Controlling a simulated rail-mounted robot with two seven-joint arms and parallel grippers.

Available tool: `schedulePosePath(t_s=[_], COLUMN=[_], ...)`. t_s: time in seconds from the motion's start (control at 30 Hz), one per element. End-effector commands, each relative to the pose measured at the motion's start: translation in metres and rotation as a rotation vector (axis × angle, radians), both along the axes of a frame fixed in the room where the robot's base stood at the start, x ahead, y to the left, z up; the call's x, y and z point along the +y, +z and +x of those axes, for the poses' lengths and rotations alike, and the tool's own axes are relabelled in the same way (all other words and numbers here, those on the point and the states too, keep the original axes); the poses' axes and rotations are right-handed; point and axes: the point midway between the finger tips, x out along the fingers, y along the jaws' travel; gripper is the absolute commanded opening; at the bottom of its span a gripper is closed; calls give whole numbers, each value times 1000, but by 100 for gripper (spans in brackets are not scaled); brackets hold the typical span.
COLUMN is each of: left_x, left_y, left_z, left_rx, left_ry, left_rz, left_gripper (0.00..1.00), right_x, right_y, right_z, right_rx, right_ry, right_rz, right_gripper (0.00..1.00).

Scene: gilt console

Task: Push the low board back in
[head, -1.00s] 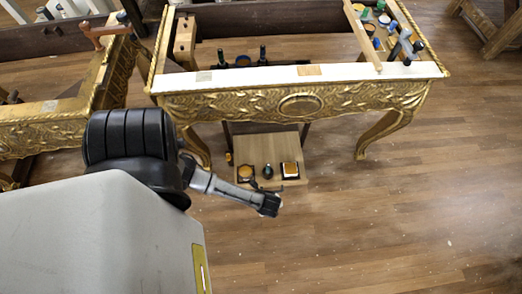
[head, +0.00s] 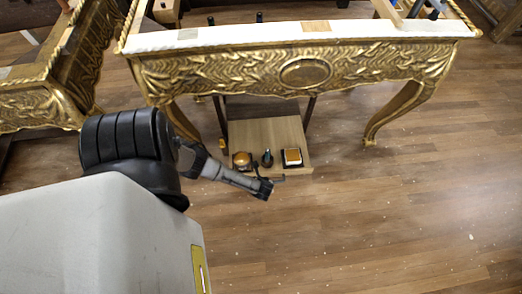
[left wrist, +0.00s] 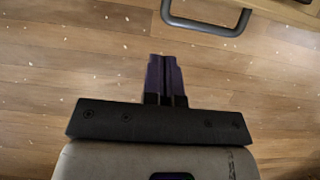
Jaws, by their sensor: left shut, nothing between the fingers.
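The low board (head: 272,131) is a pale wooden shelf sticking out under the front of the gilt console (head: 215,80). A dark bar handle (head: 279,179) is on its front edge. The handle also shows at the top of the left wrist view (left wrist: 207,24), with a strip of the board's edge (left wrist: 290,11) beside it. My left gripper (head: 265,189) is shut and empty, just in front of the handle. In the left wrist view its closed fingers (left wrist: 165,72) point toward the handle, with floor visible between them. My right gripper is out of view.
On the board's front stand a round amber-topped pot (head: 242,160), a dark bottle (head: 267,158) and a square amber-topped block (head: 292,157). Console legs (head: 398,112) flank the board. Another gilt table (head: 40,100) is at left. Floor at right is clear.

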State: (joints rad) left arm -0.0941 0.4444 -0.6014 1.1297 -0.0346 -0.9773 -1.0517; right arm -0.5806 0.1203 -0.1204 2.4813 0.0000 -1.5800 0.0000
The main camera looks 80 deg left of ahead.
Motion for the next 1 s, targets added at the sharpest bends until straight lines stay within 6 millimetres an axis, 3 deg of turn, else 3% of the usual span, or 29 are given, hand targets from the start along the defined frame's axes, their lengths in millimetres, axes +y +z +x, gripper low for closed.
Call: schedulePosePath(t_s=[0.03,0.1,0.37,0.63,1.0], left_x=[4,8,23,53,61], left_y=[-17,-29,-64,-59,-57], left_z=[1,2,3,8,9], left_rx=[-1,-1,0,-1,0], left_ry=[2,2,2,0,1], left_rz=[1,1,0,0,-2], left_gripper=[0,0,0,0,0], right_x=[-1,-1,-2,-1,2], right_y=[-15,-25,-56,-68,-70], right_z=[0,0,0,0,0], right_rx=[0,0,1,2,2], right_ry=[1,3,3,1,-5], right_rz=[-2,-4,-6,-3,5], right_gripper=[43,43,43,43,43])
